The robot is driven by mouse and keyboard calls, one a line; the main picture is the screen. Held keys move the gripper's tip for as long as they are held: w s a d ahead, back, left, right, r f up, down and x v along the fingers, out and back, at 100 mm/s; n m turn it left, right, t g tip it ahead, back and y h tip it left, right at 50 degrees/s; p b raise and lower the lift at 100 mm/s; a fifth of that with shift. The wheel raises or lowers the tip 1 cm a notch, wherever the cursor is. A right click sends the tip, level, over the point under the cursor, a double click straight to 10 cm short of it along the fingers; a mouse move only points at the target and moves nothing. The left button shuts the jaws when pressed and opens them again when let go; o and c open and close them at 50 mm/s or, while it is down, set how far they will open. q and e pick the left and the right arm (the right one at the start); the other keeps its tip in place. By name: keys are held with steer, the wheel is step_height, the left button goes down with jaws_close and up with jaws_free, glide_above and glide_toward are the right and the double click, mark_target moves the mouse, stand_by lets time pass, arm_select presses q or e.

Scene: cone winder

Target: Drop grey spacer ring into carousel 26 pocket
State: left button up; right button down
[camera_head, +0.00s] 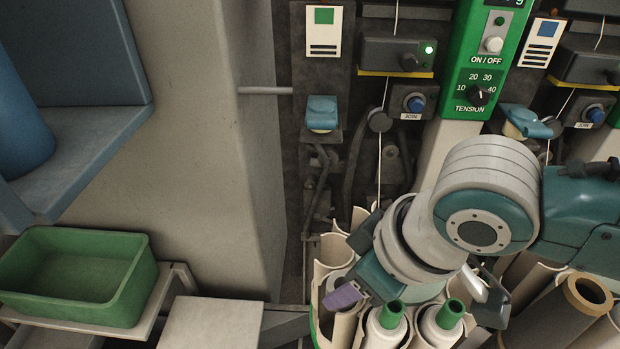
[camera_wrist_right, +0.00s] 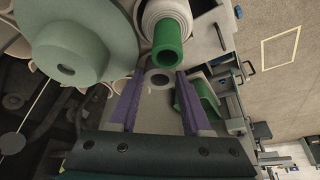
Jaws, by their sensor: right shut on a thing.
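My right gripper (camera_wrist_right: 158,76) has its two purple fingers on either side of the grey spacer ring (camera_wrist_right: 157,94), whose dark hole faces up between them. In the head view my right gripper (camera_head: 350,292) reaches in from the right, low over the left part of the carousel (camera_head: 329,250), with one purple finger showing; my wrist hides much of the rest. The carousel has cream, open-topped pockets. I cannot tell whether the ring is over a pocket or partly inside one. My left gripper is not in view.
Yarn bobbins with green tubes (camera_head: 391,314) stand in the front pockets, close to my right gripper; one bobbin (camera_wrist_right: 167,48) is just beyond the fingertips. A brown tube (camera_head: 588,292) stands at right. A green bin (camera_head: 80,277) sits at left. The winder face is behind.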

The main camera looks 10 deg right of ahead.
steer(key=shift+r+p, duration=0.1)
steer(key=shift+p, duration=0.25)
stand_by(0.3)
stand_by(0.6)
steer(key=c, duration=0.6)
jaws_free()
steer(key=o, duration=0.3)
step_height(320, 180, up, 8)
steer(key=p, duration=0.9)
